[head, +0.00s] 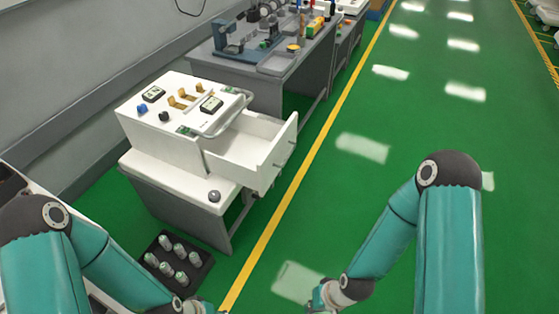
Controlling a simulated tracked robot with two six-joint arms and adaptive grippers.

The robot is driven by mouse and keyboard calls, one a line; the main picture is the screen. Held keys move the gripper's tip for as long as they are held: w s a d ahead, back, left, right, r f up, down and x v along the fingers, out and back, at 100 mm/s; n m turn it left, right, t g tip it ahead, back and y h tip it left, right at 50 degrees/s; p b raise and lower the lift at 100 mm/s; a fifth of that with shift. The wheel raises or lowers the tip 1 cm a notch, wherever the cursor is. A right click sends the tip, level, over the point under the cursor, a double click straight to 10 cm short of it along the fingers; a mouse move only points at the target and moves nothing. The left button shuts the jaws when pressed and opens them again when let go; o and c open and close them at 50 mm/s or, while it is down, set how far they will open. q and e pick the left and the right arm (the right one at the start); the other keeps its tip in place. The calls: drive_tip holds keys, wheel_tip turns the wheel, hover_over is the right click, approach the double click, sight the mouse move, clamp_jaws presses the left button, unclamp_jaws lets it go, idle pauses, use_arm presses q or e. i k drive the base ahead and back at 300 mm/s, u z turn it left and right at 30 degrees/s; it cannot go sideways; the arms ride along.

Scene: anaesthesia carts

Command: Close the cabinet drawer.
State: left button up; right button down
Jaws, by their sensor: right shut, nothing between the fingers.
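The white cabinet (160,167) stands left of centre on a grey base. Its drawer (277,155) is pulled out to the right and looks empty inside. A bar handle shows on the drawer's front panel. My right gripper (322,297) is at the bottom edge, right of the yellow line. It is shut and empty, apart from the drawer and nearer to me. My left gripper (207,308) is at the bottom edge, mostly cut off, so its fingers cannot be made out.
A black tray (205,272) with several grey-white bottles sits below the cabinet, near my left arm. A grey workbench (275,80) with tools stands behind the cabinet. A wall (60,100) runs along the left. Green floor right of the yellow line (270,228) is clear.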

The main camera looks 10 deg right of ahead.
sight(250, 152)
drive_tip(key=u, duration=0.1)
drive_tip(key=i, duration=1)
drive_tip(key=z, duration=0.1)
